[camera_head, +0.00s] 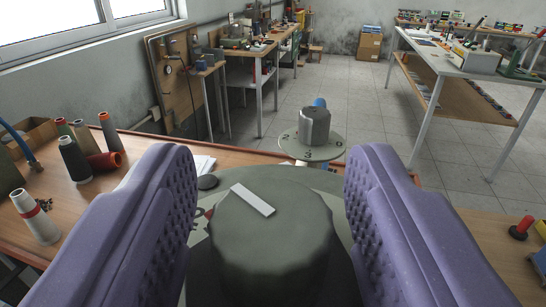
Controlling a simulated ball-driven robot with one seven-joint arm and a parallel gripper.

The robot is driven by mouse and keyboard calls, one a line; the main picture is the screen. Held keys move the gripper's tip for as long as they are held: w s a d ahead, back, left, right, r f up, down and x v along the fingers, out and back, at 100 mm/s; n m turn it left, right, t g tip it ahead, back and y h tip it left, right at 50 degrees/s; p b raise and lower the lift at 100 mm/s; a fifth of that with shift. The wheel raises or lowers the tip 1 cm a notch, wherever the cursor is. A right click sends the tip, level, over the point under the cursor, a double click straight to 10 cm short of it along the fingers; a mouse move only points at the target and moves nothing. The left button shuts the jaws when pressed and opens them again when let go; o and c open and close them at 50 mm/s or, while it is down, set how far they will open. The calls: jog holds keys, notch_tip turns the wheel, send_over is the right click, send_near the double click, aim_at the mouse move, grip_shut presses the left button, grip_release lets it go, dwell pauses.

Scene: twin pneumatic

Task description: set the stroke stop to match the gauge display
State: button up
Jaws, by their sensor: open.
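My gripper (272,165) is open, its two purple padded fingers on either side of a large dark grey-green round knob (275,240). The knob has a white bar mark on its top that slants from upper left to lower right. A pale dial plate (197,222) with dark marks and a bit of red shows partly beside the knob. Gaps show between the fingers and the knob. I cannot make out a gauge display, or tell which knob is the stroke stop.
A red-topped plunger (522,228) is at right. Workbenches (470,65) stand farther back, with open tiled floor (375,105) between.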

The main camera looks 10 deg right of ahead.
jog(key=c, duration=0.9)
